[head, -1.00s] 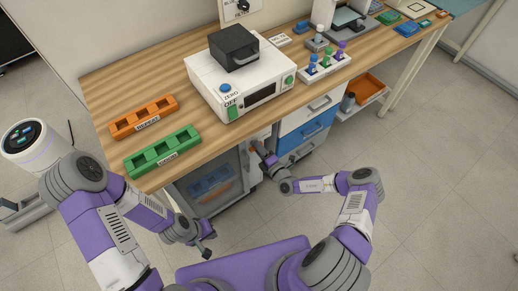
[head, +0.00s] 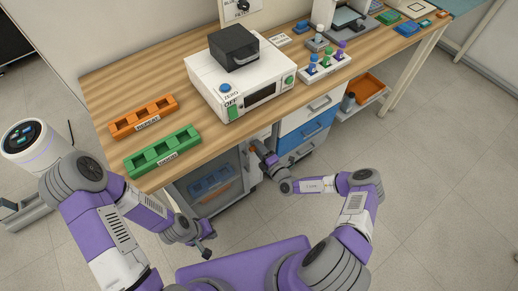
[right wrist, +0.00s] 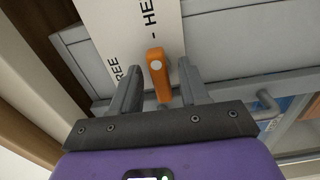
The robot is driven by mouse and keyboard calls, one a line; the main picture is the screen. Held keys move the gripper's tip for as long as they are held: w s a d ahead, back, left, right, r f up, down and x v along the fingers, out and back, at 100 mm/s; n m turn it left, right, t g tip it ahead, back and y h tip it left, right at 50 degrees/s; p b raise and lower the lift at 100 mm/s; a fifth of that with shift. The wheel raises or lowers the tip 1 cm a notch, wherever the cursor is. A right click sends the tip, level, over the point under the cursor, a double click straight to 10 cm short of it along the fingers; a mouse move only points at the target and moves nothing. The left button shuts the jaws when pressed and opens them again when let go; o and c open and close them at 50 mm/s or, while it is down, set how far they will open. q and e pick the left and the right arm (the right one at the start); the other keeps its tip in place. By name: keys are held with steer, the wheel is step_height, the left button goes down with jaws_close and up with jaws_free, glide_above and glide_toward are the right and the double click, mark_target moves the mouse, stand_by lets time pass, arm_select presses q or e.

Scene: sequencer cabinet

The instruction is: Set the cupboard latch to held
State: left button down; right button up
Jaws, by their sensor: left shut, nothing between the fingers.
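The cupboard latch is an orange lever (right wrist: 158,75) with a pale dot near one end, on a white plate (right wrist: 122,35). The plate reads "FREE" and, partly cut off, "HE…". The lever lies between the fingers of my right gripper (right wrist: 158,82), which are apart with a gap on each side of it. In the head view my right gripper (head: 256,148) is at the cupboard front below the worktop edge, and hides most of the latch. The cupboard door (head: 212,188) is a dark see-through panel and looks closed. My left gripper (head: 206,250) is shut and empty, low in front of the cupboard.
The wooden worktop (head: 120,88) overhangs the cupboard. On it are an orange rack (head: 145,117), a green rack (head: 163,152) and a white instrument (head: 262,92). Drawers (head: 308,130) stand right of the latch. A bar handle (right wrist: 266,102) is near the right finger. The floor to the right is clear.

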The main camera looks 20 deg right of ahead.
steer(key=shift+s, duration=0.1)
steer(key=p+v, duration=0.1)
steer(key=v, duration=0.6)
steer(key=shift+s+p, duration=0.15)
steer(key=shift+p, duration=0.15)
steer(key=shift+d, duration=0.1)
